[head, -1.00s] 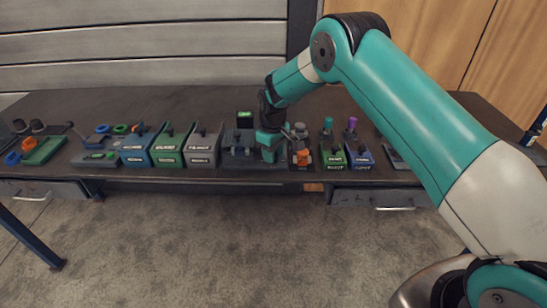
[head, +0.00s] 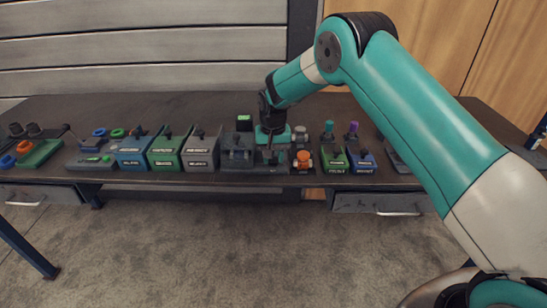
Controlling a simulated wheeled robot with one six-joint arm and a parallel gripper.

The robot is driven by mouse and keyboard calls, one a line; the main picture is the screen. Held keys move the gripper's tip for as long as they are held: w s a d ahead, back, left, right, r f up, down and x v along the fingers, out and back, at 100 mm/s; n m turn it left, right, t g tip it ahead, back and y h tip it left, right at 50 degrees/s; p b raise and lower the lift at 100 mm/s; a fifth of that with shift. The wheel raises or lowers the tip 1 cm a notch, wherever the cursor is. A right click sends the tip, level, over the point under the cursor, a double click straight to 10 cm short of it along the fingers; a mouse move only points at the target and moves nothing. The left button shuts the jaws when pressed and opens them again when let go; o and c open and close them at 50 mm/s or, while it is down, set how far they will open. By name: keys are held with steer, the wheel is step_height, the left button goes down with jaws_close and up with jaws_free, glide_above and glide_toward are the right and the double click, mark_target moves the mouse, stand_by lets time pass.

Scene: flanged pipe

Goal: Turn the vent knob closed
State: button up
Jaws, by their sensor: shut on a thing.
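My gripper (head: 272,152) points down over the dark fixture block (head: 272,169) near the middle of the bench. It is shut on a small part there, seemingly the vent knob, which the fingers hide. The knob's angle cannot be made out. Just right of the gripper, apart from it, stand a grey round cap (head: 300,134) and an orange round piece (head: 303,160) on a dark base.
Left of the gripper is a dark grey block (head: 237,150), with a green-lit box (head: 244,122) behind it. Labelled grey (head: 200,150), green and blue bins stand further left. Small green (head: 333,160) and blue (head: 362,161) bins stand right. The bench's back strip is clear.

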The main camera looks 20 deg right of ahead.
steer(key=shift+m, duration=0.6)
steer(key=o, duration=0.7)
steer(key=shift+c, duration=0.2)
steer(key=shift+r, duration=0.15)
step_height(320, 180, up, 17)
steer(key=b, duration=0.2)
steer(key=shift+r, duration=0.1)
